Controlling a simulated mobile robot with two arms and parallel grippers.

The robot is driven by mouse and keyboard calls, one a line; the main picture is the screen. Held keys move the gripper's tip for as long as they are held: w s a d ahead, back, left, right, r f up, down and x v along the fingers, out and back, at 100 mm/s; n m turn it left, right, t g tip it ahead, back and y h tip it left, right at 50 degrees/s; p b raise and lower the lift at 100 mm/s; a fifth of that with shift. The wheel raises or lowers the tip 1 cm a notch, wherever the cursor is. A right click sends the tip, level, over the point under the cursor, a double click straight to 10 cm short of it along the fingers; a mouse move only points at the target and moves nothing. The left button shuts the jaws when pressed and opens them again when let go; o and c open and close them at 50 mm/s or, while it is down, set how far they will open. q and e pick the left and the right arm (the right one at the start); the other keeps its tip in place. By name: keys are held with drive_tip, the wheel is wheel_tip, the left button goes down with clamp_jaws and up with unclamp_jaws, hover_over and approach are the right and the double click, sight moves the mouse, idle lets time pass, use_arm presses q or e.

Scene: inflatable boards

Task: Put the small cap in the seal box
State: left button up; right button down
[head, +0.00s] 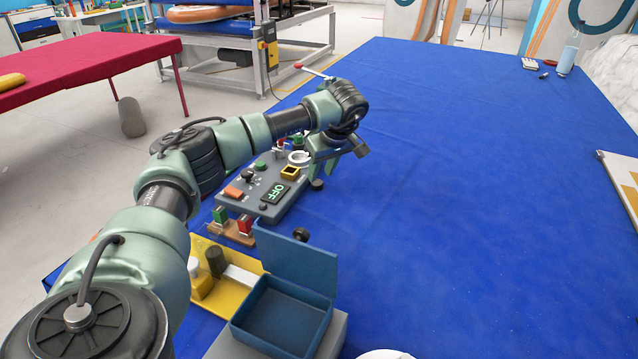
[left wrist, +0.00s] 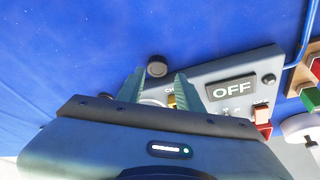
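A small black cap (head: 317,184) lies on the blue cloth beside the control panel, below my left gripper (head: 339,163) in the head view. In the left wrist view the cap (left wrist: 156,66) shows just beyond the gap between my left fingertips (left wrist: 160,80). The fingers are apart, with nothing seen held between them. A second black round knob-like piece (head: 300,234) is nearer the box. I cannot tell which is the task's cap. The dark blue seal box (head: 283,321) stands open and looks empty, its lid (head: 298,266) raised at the back. My right gripper is out of view.
The grey control panel (head: 258,209) with an OFF display lies left of the gripper. A wooden block (head: 231,232) with red and green pieces and a yellow tray (head: 222,302) stand between panel and box. The blue cloth (head: 460,220) to the right is mostly clear.

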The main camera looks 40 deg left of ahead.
sight(318, 183)
use_arm(q)
drive_tip(key=x, duration=0.2)
drive_tip(key=p+x, duration=0.1)
drive_tip(key=x, duration=0.1)
drive_tip(key=shift+w+f, duration=0.25)
drive_tip(key=shift+f, duration=0.15)
clamp_jaws()
drive_tip(key=shift+r, duration=0.2)
